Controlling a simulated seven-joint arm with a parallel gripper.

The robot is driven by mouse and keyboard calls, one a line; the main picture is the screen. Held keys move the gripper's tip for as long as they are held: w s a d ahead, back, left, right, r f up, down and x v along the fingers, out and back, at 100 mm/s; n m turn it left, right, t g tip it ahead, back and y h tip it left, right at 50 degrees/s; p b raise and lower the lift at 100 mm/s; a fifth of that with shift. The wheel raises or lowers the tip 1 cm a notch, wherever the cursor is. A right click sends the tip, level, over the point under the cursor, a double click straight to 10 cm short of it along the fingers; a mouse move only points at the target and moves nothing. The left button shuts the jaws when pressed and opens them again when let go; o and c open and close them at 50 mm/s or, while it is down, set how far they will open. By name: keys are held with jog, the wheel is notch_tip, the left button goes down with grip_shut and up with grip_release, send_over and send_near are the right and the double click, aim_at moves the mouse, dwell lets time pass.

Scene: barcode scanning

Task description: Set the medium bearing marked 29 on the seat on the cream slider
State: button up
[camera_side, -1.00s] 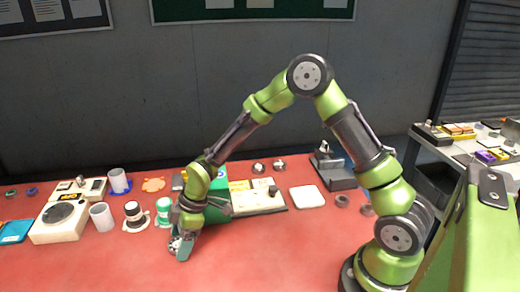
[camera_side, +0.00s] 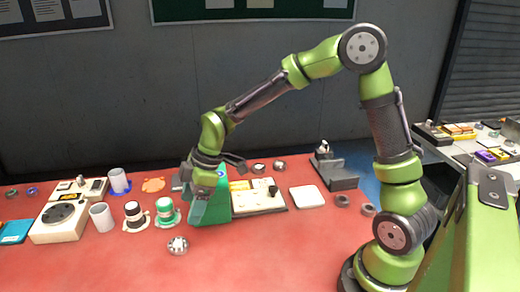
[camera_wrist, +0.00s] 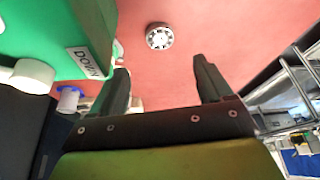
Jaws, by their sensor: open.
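A round silver bearing (camera_side: 178,245) lies on the red table, near the front. It also shows in the wrist view (camera_wrist: 159,37), beyond and between the fingertips, with a ring of dark spots; no number on it is readable. My gripper (camera_side: 198,207) is open and empty above the table, behind and to the right of this bearing, apart from it; its two fingers (camera_wrist: 160,66) show in the wrist view. A cream-topped board (camera_side: 250,200) with a dark knob stands right of the green box; I cannot tell if it is the cream slider, and no seat is clear.
A green box (camera_side: 220,207) stands close by my gripper; its "DOWN" label (camera_wrist: 84,62) shows in the wrist view. Silver round parts (camera_side: 280,165) lie behind the board, grey rings (camera_side: 342,200) to the right. Spools (camera_side: 166,214) and cups stand left.

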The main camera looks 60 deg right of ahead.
jog(key=s+d+r+m+t+h, duration=0.2)
jog(key=s+d+r+m, duration=0.2)
jog(key=s+r+m, duration=0.3)
notch_tip(320, 180, up, 2)
jog(key=shift+s+d+r, duration=0.15)
jog(key=shift+s+d, duration=0.15)
jog(key=shift+s, duration=0.9)
jog(key=shift+o, duration=0.2)
jog(key=s+d+r+m+t, duration=0.2)
jog(key=s+r+m, duration=0.1)
jog(key=s+m, duration=0.4)
jog(key=shift+s+d+r+m+t, duration=0.2)
jog(key=shift+s+r+m+t, duration=0.15)
jog(key=shift+s, duration=0.9)
jog(key=shift+o, duration=0.3)
jog(key=shift+s+m, duration=0.3)
jog(key=shift+m, duration=0.05)
jog(key=shift+r, duration=0.1)
